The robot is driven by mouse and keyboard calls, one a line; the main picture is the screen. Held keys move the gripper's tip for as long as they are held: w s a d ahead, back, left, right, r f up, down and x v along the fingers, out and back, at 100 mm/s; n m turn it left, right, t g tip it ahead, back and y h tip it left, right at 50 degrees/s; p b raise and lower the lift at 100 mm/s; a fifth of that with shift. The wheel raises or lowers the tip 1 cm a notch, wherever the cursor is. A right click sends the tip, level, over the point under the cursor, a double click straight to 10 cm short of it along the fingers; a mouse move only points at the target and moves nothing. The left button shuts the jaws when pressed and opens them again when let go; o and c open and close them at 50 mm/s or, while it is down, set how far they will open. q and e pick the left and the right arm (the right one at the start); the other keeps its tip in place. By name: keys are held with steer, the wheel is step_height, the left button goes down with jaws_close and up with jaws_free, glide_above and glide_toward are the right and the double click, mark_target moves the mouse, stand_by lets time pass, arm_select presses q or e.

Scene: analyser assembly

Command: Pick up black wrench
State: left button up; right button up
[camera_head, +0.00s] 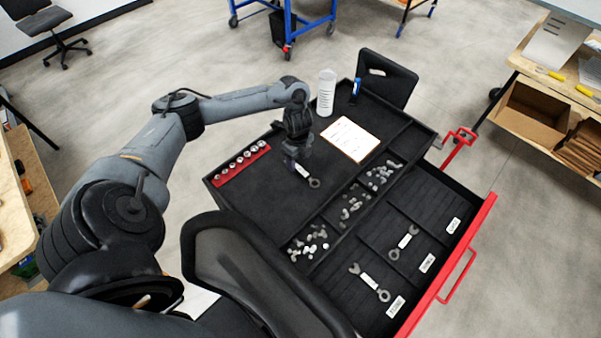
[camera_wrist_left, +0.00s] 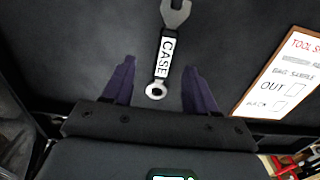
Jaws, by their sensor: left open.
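The black wrench (camera_wrist_left: 168,50) has grey metal ends and a white label reading CASE on its dark handle. It lies on the black cart top (camera_head: 258,200); in the head view its ring end (camera_head: 314,183) shows just beside my left gripper (camera_head: 296,162). In the left wrist view my left gripper (camera_wrist_left: 160,75) is open and empty. The ring end appears between the two fingers, apart from both, and the open jaw points away. The height gap between fingers and wrench cannot be told. My right gripper is in neither view.
The open red drawer (camera_head: 478,222) holds two more labelled wrenches (camera_head: 369,282) (camera_head: 403,242). Bins (camera_head: 352,205) hold small parts. A black chair (camera_head: 255,265) stands at the near side.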

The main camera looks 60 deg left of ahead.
mark_target(300, 170)
arm_select(q)
steer(key=f, duration=0.4)
steer(key=shift+w+d+f+b, duration=0.1)
steer(key=shift+w+f+b, duration=0.05)
steer(key=shift+w+b, duration=0.2)
steer(key=shift+f, duration=0.6)
jaws_close()
